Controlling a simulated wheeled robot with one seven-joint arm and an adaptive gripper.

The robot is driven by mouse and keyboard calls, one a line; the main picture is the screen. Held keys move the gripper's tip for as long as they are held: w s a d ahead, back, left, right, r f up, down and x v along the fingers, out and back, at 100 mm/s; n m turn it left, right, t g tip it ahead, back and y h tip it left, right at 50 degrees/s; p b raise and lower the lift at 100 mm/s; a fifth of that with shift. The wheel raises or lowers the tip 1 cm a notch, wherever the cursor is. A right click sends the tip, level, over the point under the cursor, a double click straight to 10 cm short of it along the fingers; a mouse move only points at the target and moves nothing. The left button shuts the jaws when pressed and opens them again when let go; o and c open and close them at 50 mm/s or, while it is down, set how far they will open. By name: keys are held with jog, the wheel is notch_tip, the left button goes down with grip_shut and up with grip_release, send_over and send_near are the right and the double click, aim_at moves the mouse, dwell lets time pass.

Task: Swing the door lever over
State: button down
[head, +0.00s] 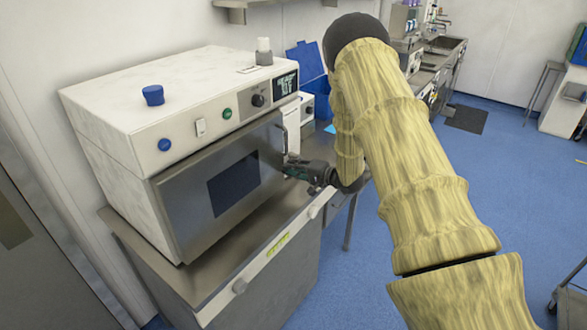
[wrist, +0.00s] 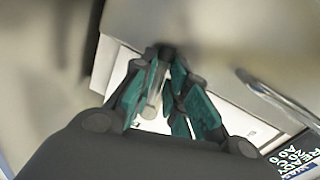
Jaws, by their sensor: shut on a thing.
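The white steriliser-like cabinet (head: 120,100) stands on a steel bench, with its steel door (head: 185,205) closed against the front. My gripper (head: 292,170) is at the right edge of the door, below a slim upright handle (head: 284,138). In the wrist view, the teal fingers of my gripper (wrist: 168,90) close around a short pale rod with a dark end, which looks like the door lever (wrist: 152,98). The fingers hide much of the lever, and it is hard to make out in the head view. A curved silver bar (wrist: 268,92) lies apart, right of the fingers.
A display (head: 286,84) is at the panel's right end. A blue bin (head: 305,62) and a small white box (head: 307,105) are behind. The blue floor right of the bench is open.

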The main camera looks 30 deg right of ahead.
jog(key=c, duration=1.4)
grip_release()
jog(key=v, duration=1.2)
